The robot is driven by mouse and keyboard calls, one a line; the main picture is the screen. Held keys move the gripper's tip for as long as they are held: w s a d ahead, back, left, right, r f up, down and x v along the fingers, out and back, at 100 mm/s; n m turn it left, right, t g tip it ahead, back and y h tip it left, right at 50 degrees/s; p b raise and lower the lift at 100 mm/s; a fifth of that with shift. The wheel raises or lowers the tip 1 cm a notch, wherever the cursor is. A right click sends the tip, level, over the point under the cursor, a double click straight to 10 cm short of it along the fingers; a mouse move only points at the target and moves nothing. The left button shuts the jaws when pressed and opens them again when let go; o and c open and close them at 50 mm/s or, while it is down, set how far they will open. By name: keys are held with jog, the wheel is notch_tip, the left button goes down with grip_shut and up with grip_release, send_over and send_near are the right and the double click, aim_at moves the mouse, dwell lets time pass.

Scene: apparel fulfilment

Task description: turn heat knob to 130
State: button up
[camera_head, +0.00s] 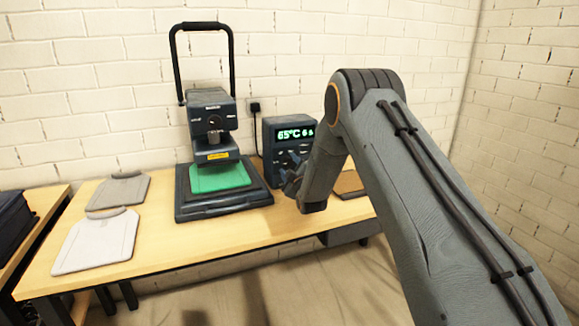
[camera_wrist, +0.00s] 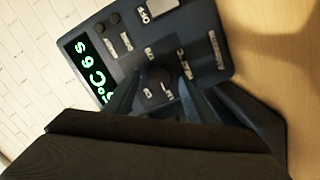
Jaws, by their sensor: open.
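The dark control box (camera_head: 270,140) stands on the table right of the heat press, its green display (camera_head: 294,133) reading 65°C and 6 s. In the wrist view the box (camera_wrist: 205,25) is tilted, and its display (camera_wrist: 85,68) is partly cut off. A round dark knob (camera_wrist: 155,78) shows on the panel, with small white marks around it. My gripper (camera_wrist: 155,90) is open, one finger on each side of this knob; I cannot tell whether they touch it. In the head view my gripper (camera_head: 291,180) is at the box's front, covering part of the panel.
The heat press (camera_head: 208,112) with a green cloth (camera_head: 220,177) on its base stands left of the box. Two grey garment pieces (camera_head: 98,243) (camera_head: 120,192) lie on the wooden table (camera_head: 165,235). A brown flat item (camera_head: 349,183) lies behind my arm. A dark item (camera_head: 12,222) is far left.

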jog(key=c, duration=1)
jog(key=shift+c, duration=0.2)
jog(key=shift+m, duration=0.4)
jog(key=m+b, duration=0.2)
jog(key=m, duration=0.2)
jog(key=shift+m+g+b, duration=0.3)
jog(key=shift+b, duration=0.05)
jog(key=m+b, duration=0.2)
jog(key=m, duration=0.3)
jog(key=shift+d+r+m, duration=0.1)
jog(key=shift+m, duration=0.3)
jog(key=shift+g+y, duration=0.3)
jog(key=shift+y, duration=0.1)
jog(key=o, duration=1)
